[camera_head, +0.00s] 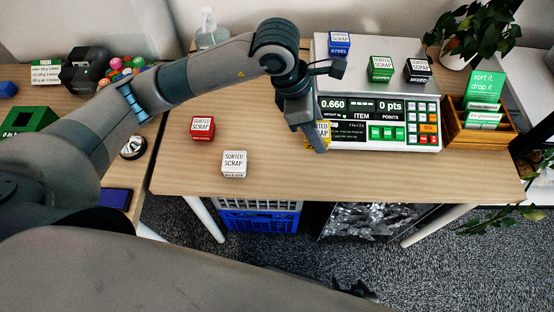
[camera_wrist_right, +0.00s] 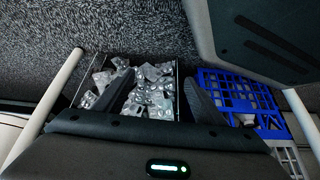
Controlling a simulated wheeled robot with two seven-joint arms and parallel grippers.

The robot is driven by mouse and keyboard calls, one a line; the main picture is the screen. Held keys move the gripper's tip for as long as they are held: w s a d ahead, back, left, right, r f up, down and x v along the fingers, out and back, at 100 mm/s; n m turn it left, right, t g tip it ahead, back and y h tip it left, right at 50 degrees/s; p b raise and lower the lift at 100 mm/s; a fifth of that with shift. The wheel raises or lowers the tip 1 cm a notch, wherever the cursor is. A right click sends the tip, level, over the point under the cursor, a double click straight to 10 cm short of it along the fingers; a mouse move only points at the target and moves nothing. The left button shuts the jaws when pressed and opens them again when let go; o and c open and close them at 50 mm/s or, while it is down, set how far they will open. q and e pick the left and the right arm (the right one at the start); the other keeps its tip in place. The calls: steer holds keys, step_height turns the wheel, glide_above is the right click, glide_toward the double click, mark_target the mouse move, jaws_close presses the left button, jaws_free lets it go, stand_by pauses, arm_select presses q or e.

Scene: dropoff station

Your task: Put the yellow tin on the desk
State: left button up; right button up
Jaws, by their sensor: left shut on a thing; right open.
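The left gripper points down and is shut on the tin. I cannot tell whether the tin touches the wooden desk (camera_head: 270,182). My right gripper is low in front of the desk, with its dark tips at the bottom of the head view (camera_head: 355,289). In the right wrist view the right gripper (camera_wrist_right: 158,92) is open, with nothing between its fingers.
The scale (camera_head: 385,144) carries blue (camera_head: 339,42), green (camera_head: 380,68) and black (camera_head: 418,70) tins. A red tin (camera_head: 203,127) and a white tin (camera_head: 234,163) stand on the desk's left part. A wooden card box (camera_head: 480,133) is right. Below are a blue crate (camera_head: 258,219) and a scrap-filled bin (camera_wrist_right: 150,92).

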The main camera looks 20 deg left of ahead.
arm_select(q)
steer(key=s+a+f, duration=0.1)
steer(key=a, duration=0.1)
steer(key=s+a+f+p, duration=0.1)
steer(key=s+a+f, duration=0.1)
steer(key=a, duration=0.1)
steer(key=s+a+f+p, duration=0.1)
steer(key=s+a+f, duration=0.1)
steer(key=shift+s+a+f, duration=0.1)
steer(key=shift+a+f, duration=0.1)
steer(key=shift+a, duration=0.15)
arm_select(e)
steer(key=shift+w+a+r+t+y, duration=0.15)
steer(key=shift+w+a+r+t, duration=0.3)
steer(key=shift+a+r, duration=0.2)
steer(key=shift+w+a+r+t+y, duration=0.15)
steer(key=shift+w+a+r+t, duration=0.2)
steer(key=shift+a+r+t, duration=0.2)
arm_select(q)
steer(key=shift+f, duration=0.15)
arm_select(e)
steer(key=shift+r, duration=0.1)
